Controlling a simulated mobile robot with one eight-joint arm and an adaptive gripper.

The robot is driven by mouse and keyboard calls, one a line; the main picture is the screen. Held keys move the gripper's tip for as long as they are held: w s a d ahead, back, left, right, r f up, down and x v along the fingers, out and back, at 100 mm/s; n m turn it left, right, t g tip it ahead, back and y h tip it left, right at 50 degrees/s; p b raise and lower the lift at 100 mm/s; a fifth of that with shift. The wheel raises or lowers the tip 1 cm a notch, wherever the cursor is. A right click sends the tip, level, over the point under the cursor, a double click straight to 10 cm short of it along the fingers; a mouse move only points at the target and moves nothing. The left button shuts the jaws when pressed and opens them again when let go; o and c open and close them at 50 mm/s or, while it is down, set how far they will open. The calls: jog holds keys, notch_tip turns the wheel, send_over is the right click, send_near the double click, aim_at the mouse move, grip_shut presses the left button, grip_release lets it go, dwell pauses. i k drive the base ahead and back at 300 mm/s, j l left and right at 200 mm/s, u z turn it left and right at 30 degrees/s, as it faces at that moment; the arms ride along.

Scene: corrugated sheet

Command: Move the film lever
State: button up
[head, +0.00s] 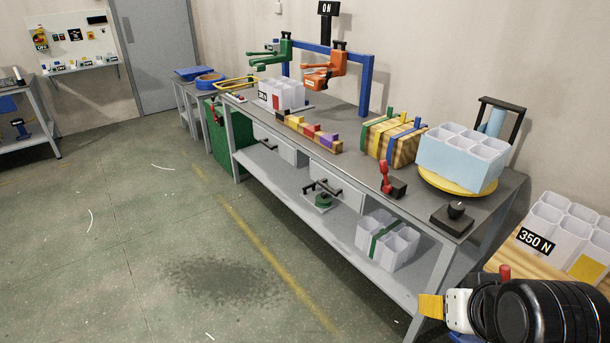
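I cannot tell for sure which part is the film lever. A black lever frame (515,112) stands at the bench's right end, beside a pale blue roll (494,122). It is behind a light-blue-wrapped block of white cells (458,158) on a yellow turntable (440,186). A red-handled lever (385,178) on a dark base stands upright nearer the bench's front edge. My gripper (432,305) is at the bottom right, below and in front of the bench's right end, apart from both levers. Only a yellow tip and white link show clearly; its opening is hidden.
A black knob box (455,211) sits at the bench's (427,220) near corner. A wooden block with straps (393,143), colored blocks (310,132) and green and orange clamps (325,72) stand farther along. White cells marked 350 N (548,225) are at right. The floor at left is clear.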

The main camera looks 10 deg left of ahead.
aim_at(383, 165)
jog(key=i+l+u, duration=0.15)
jog(key=i, duration=0.35)
jog(key=i+l+u, duration=0.15)
jog(key=i+l, duration=0.2)
jog(key=i, duration=0.2)
